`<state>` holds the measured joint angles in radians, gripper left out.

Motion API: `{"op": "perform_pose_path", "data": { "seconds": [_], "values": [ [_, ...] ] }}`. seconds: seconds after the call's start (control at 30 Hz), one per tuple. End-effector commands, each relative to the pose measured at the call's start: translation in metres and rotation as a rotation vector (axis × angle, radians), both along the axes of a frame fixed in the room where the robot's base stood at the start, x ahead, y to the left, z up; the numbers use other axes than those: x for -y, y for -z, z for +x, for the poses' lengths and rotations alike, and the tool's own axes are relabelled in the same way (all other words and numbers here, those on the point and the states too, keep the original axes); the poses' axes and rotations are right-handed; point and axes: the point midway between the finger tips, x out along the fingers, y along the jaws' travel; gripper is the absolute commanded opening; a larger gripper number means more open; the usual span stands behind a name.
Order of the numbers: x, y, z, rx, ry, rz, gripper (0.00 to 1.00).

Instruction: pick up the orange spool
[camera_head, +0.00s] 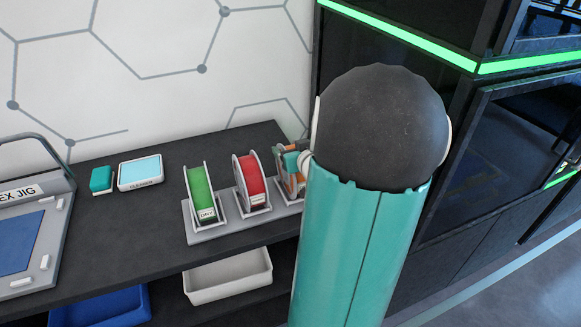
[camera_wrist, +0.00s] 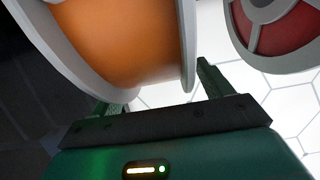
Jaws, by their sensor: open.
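The orange spool (camera_wrist: 118,38) fills the upper left of the wrist view, with pale grey flanges on both sides of its orange core. In the head view only a small part of the orange spool (camera_head: 297,181) shows, at the right end of the spool row, mostly hidden by my arm. My gripper (camera_wrist: 160,92) is open in the wrist view, with one finger on each side of the lower part of the spool. I cannot tell whether the fingers touch it. In the head view the gripper (camera_head: 291,160) is partly visible at the spool.
A red spool (camera_head: 249,176) and a green spool (camera_head: 200,192) stand left of the orange one on a grey rack (camera_head: 222,229). A teal block (camera_head: 101,179), a blue-topped box (camera_head: 140,172) and a jig (camera_head: 30,240) lie farther left. A white bin (camera_head: 228,277) sits below.

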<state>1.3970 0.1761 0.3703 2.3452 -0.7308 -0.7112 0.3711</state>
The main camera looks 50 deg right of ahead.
Motion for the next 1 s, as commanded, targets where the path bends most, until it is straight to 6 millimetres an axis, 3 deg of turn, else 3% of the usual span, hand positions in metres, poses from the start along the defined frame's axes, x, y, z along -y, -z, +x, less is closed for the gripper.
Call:
{"op": "perform_pose_path", "data": {
  "seconds": [0.3, 0.7, 1.0],
  "values": [
    [-0.0003, 0.0002, -0.0035, 0.001, 0.001, -0.001, 0.79],
    [-0.0002, 0.0004, -0.0027, 0.000, 0.001, 0.000, 0.02],
    [0.0006, -0.0007, -0.0007, 0.001, 0.001, -0.002, 0.00]
  ]
}}
